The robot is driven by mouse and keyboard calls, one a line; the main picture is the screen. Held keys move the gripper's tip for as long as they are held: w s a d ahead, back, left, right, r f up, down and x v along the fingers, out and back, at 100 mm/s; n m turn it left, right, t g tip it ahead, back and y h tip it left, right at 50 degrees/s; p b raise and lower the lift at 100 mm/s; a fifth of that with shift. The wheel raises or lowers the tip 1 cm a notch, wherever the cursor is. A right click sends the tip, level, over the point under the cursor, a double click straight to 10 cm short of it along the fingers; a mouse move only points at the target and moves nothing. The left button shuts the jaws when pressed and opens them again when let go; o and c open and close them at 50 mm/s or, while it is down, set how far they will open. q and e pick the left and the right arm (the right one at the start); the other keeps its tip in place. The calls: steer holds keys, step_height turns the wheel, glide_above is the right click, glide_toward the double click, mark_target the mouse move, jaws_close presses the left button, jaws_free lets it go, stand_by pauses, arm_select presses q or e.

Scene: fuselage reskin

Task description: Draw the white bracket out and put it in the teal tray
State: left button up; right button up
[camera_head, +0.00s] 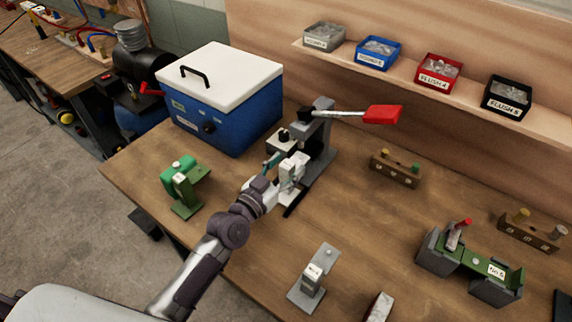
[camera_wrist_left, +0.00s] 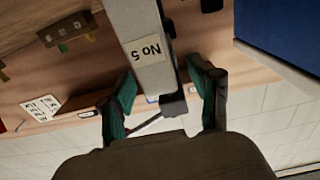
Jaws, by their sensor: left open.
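A white bracket-like part (camera_head: 293,170) stands at the front of a grey lever press (camera_head: 318,150) in the head view. My left gripper (camera_head: 279,168) is right at this part, and its far side is hidden. In the left wrist view, my open gripper (camera_wrist_left: 164,76) has its two green fingers on either side of a pale grey bar (camera_wrist_left: 143,22) labelled "No 5". Gaps show between the bar and the fingers. I cannot tell for sure whether this bar is the white bracket. No teal tray can be made out. My right gripper is not in view.
A blue box with a white lid (camera_head: 225,95) stands left of the press. The press's red-handled lever (camera_head: 382,114) sticks out rightward. A green stand (camera_head: 186,190), a grey stand (camera_head: 314,278) and a green-grey fixture (camera_head: 470,262) stand on the table. Small bins line the shelf.

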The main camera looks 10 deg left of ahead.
arm_select(q)
jaws_close()
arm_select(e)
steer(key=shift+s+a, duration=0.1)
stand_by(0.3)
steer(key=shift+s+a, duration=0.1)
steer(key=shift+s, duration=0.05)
